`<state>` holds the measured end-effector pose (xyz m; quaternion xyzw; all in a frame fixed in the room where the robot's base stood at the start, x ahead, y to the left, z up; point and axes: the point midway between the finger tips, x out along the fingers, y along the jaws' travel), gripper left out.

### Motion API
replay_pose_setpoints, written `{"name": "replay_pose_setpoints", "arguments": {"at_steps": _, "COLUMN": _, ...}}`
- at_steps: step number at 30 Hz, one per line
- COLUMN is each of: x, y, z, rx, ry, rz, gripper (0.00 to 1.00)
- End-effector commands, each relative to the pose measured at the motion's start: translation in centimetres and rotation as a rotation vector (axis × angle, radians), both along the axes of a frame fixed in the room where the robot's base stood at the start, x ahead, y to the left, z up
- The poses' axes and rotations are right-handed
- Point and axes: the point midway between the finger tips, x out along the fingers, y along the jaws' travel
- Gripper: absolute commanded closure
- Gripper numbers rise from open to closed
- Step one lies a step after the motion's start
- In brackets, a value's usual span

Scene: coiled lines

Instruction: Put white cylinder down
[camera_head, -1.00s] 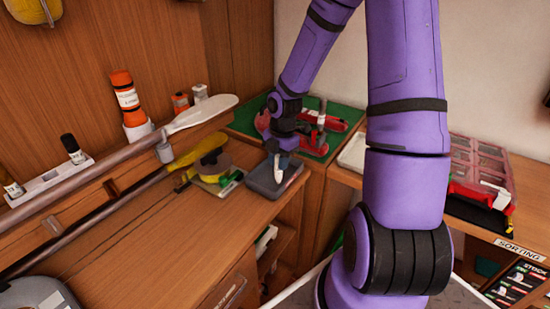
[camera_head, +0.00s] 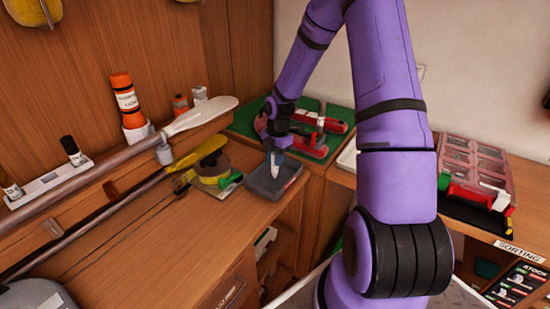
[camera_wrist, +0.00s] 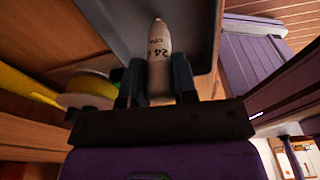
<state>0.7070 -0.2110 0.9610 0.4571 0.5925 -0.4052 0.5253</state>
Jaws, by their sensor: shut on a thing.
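In the head view the cylinder (camera_head: 278,158) shows small and pale below my gripper (camera_head: 274,148), over the far part of a shallow grey tray (camera_head: 262,190). In the wrist view the grey tray (camera_wrist: 207,45) lies behind the cylinder. I cannot tell whether the cylinder touches the tray floor.
A yellow tape roll (camera_head: 214,166) and a long yellow-ended pole (camera_head: 125,208) lie left of the tray. A paddle-ended pole (camera_head: 205,115) runs above them. Red tools (camera_head: 312,146) lie on a green mat behind. The front bench top (camera_head: 165,245) is clear.

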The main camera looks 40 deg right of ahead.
Motion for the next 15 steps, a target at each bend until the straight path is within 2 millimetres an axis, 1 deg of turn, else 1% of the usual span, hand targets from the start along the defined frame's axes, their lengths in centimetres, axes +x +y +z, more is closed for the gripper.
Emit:
{"name": "replay_pose_setpoints", "arguments": {"at_steps": 6, "x": -0.01, "y": 0.02, "z": -0.25, "rx": 0.001, "ry": 0.000, "rz": -0.001, "gripper": 1.00}}
{"name": "replay_pose_setpoints", "arguments": {"at_steps": 7, "x": -0.01, "y": 0.01, "z": -0.29, "rx": 0.001, "ry": 0.000, "rz": -0.001, "gripper": 0.72}}
{"name": "replay_pose_setpoints", "arguments": {"at_steps": 10, "x": -0.01, "y": 0.02, "z": -0.25, "rx": 0.000, "ry": 0.000, "rz": -0.001, "gripper": 0.49}}
{"name": "replay_pose_setpoints", "arguments": {"at_steps": 15, "x": -0.01, "y": 0.02, "z": -0.24, "rx": 0.000, "ry": 0.000, "rz": 0.000, "gripper": 0.48}}
